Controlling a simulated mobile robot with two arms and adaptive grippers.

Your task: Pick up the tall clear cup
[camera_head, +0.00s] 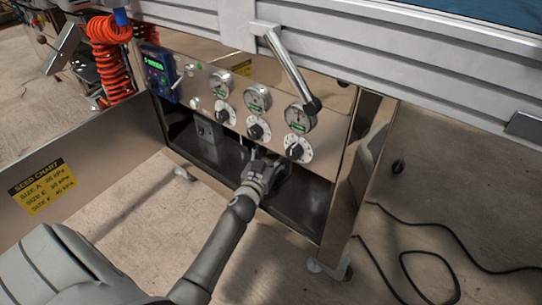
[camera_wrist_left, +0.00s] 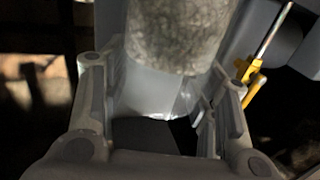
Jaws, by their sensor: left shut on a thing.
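My left gripper (camera_head: 268,168) reaches into the dark open bay under the gauge panel. In the left wrist view, its fingers (camera_wrist_left: 160,105) stand on both sides of a clear cup (camera_wrist_left: 150,92) and are shut on it. Grey, mottled matter shows in the upper part of the cup in that view. In the head view the cup is hidden by the gripper or too dark to make out. My right gripper is not in view.
The steel panel (camera_head: 235,95) with gauges and knobs hangs just above the gripper. A grey box (camera_head: 208,130) stands in the bay to its left. A yellow-ended rod (camera_wrist_left: 252,78) is close to the right finger. Black cables (camera_head: 420,255) lie on the floor at right.

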